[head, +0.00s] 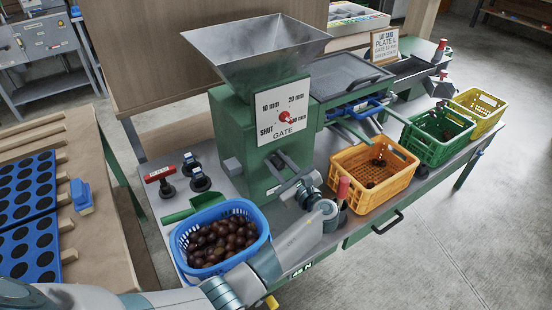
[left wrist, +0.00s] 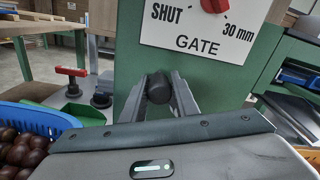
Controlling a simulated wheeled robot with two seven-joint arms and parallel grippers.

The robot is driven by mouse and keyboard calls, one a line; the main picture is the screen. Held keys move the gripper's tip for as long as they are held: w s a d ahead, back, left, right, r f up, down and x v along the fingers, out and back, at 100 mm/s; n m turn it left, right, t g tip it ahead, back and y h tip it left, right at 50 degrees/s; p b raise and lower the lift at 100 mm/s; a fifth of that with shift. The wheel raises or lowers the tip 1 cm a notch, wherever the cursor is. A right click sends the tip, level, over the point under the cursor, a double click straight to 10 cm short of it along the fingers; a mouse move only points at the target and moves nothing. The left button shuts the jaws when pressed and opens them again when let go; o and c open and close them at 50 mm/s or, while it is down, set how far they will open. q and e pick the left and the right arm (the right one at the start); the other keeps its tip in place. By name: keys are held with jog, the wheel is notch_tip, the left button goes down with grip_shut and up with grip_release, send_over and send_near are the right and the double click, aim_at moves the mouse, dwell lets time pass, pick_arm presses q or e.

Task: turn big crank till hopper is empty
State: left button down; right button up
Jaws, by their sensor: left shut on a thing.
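The green machine (head: 240,140) stands on the bench with a metal hopper (head: 258,50) on top. The hopper's visible inner walls are bare, with no chestnuts seen; its throat is hidden. A gate dial (head: 284,117) with a red knob is on the machine's front, marked SHUT, 10, 20 and 30 mm. My left gripper (head: 286,172) is at the machine's front below the dial. In the left wrist view its fingers are shut on the dark round grip of the big crank (left wrist: 158,88). The rest of the crank is mostly hidden by my gripper and wrist.
A blue basket (head: 180,256) full of chestnuts stands left of my wrist. An orange crate (head: 372,196) holds a few chestnuts; green (head: 433,151) and yellow (head: 487,112) crates stand beyond. A red-topped handle (head: 342,188) stands close right of my wrist.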

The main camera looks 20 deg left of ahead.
pick_arm(q)
jog(key=shift+w+d+m+p, duration=0.1)
jog(key=shift+d+m+p, duration=0.1)
jog(key=shift+m+p, duration=0.8)
jog(key=shift+r+p, duration=0.1)
jog(key=shift+p, duration=0.2)
jog(key=shift+w+d, duration=0.1)
pick_arm(e)
jog(key=shift+s+a+r+t, duration=0.4)
jog(key=shift+a+r+t, duration=0.3)
jog(key=shift+a, duration=0.1)
pick_arm(q)
jog(key=c, duration=1.6)
grip_release()
jog(key=shift+o, duration=0.7)
jog(key=shift+w, duration=0.1)
jog(key=shift+r, duration=0.1)
jog(key=shift+r, duration=0.1)
pick_arm(e)
jog(key=shift+d, duration=0.2)
